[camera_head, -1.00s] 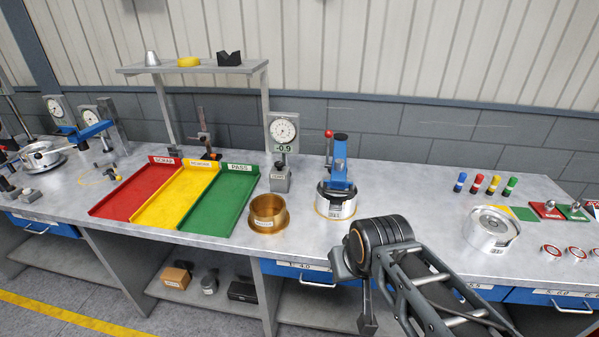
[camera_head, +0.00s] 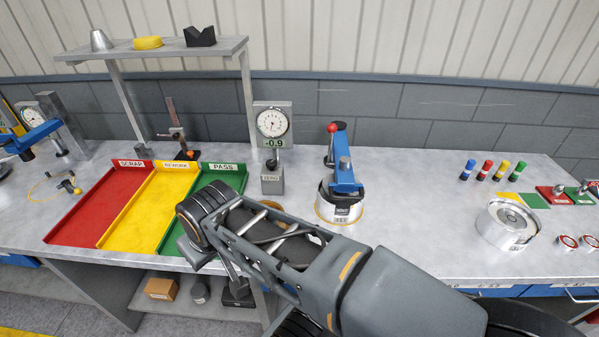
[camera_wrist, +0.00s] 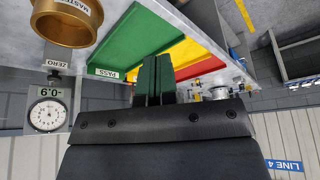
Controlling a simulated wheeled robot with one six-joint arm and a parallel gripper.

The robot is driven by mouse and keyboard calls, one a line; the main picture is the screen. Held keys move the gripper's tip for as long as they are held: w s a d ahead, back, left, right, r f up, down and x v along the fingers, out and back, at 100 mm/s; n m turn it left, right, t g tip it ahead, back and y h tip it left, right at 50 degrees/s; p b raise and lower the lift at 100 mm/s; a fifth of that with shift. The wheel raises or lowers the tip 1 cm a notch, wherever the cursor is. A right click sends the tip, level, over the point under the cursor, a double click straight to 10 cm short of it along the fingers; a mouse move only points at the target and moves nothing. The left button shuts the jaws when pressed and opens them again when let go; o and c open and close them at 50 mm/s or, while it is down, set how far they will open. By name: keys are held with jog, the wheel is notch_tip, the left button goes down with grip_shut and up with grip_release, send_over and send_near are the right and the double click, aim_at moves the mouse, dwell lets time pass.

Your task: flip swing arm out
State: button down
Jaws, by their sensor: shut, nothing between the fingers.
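A blue arm (camera_head: 36,136) reaches from a dial-gauge stand at the left edge of the head view, partly cut off by the frame. A second blue fixture (camera_head: 343,166) with a red ball knob stands upright on a silver cylinder (camera_head: 338,209) at mid bench. I cannot tell which is the swing arm. My gripper (camera_wrist: 155,60) is shut and empty in the wrist view, its dark green fingers in front of the green PASS tray (camera_wrist: 128,45).
Red (camera_head: 100,207), yellow (camera_head: 148,204) and green trays lie side by side. A brass MASTER ring (camera_wrist: 68,18) is beside the PASS tray.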

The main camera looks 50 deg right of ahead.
aim_at(336, 180)
jog(key=w+d+f+n+g+h+b, duration=0.2)
jog(key=d+g, duration=0.4)
jog(key=d, duration=0.4)
jog(key=w+d+f+n+g+h+b, duration=0.2)
jog(key=w+d+f+g+h, duration=0.1)
jog(key=d, duration=0.8)
jog(key=w+d+f+n+g+h+b, duration=0.2)
jog(key=w+d+f+n+g+h, duration=0.1)
jog(key=d+g, duration=0.7)
jog(key=w+d+h, duration=0.1)
jog(key=h, duration=0.1)
jog(key=shift+w+h, duration=0.25)
jog(key=shift+h, duration=0.05)
jog(key=shift+d, duration=0.1)
jog(key=p+x, duration=0.3)
jog(key=x, duration=0.9)
jog(key=shift+s+d+r, duration=0.1)
jog(key=shift+s+r, duration=0.05)
jog(key=shift+s, duration=0.15)
jog(key=shift+s+d, duration=0.4)
jog(key=shift+s, duration=0.15)
